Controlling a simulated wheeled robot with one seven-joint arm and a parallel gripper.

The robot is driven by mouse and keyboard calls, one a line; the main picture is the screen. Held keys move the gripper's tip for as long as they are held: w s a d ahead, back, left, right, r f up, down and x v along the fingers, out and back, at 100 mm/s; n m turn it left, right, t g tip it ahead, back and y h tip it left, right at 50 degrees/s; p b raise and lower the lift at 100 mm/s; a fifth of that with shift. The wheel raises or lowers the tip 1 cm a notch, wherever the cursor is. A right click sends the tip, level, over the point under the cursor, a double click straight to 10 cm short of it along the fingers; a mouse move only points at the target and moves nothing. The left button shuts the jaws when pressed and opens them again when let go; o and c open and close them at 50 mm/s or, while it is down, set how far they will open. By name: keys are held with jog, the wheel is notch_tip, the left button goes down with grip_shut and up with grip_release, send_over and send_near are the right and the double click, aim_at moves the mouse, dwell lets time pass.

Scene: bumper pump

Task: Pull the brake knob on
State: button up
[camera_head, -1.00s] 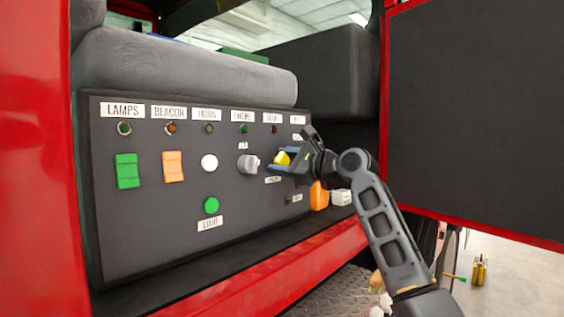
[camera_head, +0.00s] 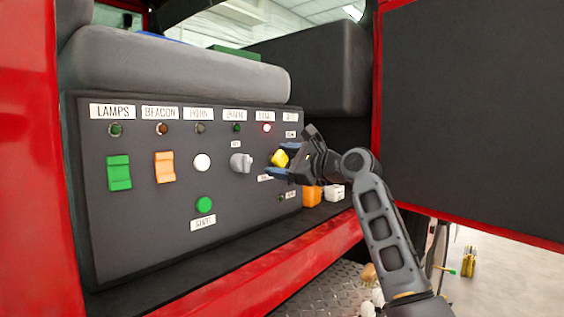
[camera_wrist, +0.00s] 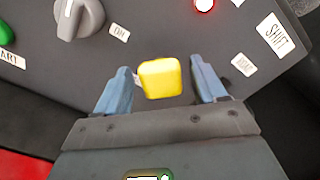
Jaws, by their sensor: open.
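The brake knob, a yellow block-shaped knob (camera_head: 279,158), sticks out from the right part of the dark control panel. My gripper (camera_head: 283,160) is at it, with its blue fingers on either side. In the wrist view the yellow knob (camera_wrist: 160,79) sits between the two spread fingers (camera_wrist: 161,70). A gap shows on its right; a pale tag edge and a narrower gap show on its left. The gripper is open and not closed on it. A red lamp (camera_head: 267,128) above the knob is lit, and it glows in the wrist view (camera_wrist: 204,5). The knob's stem is hidden.
The panel (camera_head: 135,235) also carries a grey rotary knob (camera_head: 240,163), a green switch (camera_head: 119,172), an orange switch (camera_head: 165,167) and round buttons. Orange (camera_head: 312,196) and white (camera_head: 335,192) blocks stand right of it. An open red-edged door (camera_head: 475,120) stands at right.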

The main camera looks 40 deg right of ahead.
jog(key=b+v, duration=0.1)
jog(key=v, duration=0.6)
jog(key=shift+s+d, duration=0.15)
jog(key=shift+s, duration=0.2)
